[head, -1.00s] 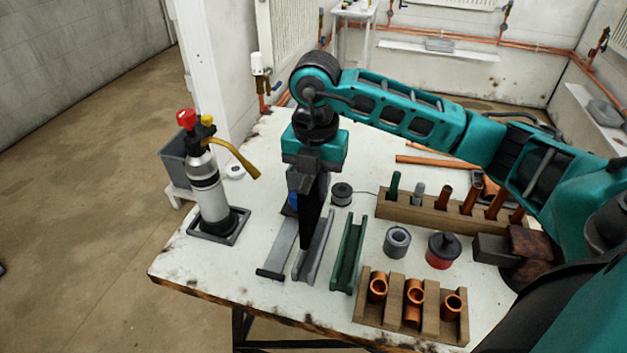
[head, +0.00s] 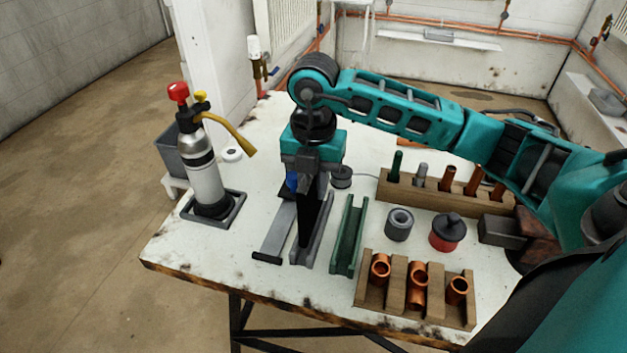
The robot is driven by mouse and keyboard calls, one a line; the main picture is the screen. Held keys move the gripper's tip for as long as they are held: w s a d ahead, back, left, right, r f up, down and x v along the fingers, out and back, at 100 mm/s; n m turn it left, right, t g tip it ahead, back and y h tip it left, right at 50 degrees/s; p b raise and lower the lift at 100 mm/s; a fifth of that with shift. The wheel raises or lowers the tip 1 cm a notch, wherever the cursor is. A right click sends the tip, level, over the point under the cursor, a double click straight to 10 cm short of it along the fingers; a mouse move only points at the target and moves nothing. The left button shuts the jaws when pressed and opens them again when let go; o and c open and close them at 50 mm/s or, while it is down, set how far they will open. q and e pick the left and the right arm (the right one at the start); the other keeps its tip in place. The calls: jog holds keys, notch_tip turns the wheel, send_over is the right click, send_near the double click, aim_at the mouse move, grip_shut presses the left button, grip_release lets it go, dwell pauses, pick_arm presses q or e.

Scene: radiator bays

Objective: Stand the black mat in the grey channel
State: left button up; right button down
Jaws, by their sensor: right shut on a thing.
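The black mat (head: 309,214) is a thin dark sheet held on edge, upright, below my right gripper (head: 309,178). My right gripper is shut on its upper part. The grey channel (head: 324,236) stands on the white table, and the mat's lower edge is at or inside it; I cannot tell whether it touches the channel floor. The gripper and mat hide the far part of the channel. A green channel (head: 349,236) lies just to the right. My left gripper is not in view.
A flat grey bar (head: 277,234) lies left of the channel, with a blue thing (head: 292,181) behind. A gas torch (head: 204,175) stands in a tray at left. Wooden racks with copper pieces (head: 417,290), a grey roll (head: 399,224) and a red tin (head: 447,233) are at right.

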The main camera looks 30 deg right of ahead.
dwell(0.3)
jog(key=shift+f+b, duration=0.4)
jog(key=shift+f, duration=0.2)
jog(key=shift+f+b, duration=1.05)
jog(key=shift+f, duration=0.35)
jog(key=c, duration=0.9)
grip_release()
jog(key=shift+r, duration=0.1)
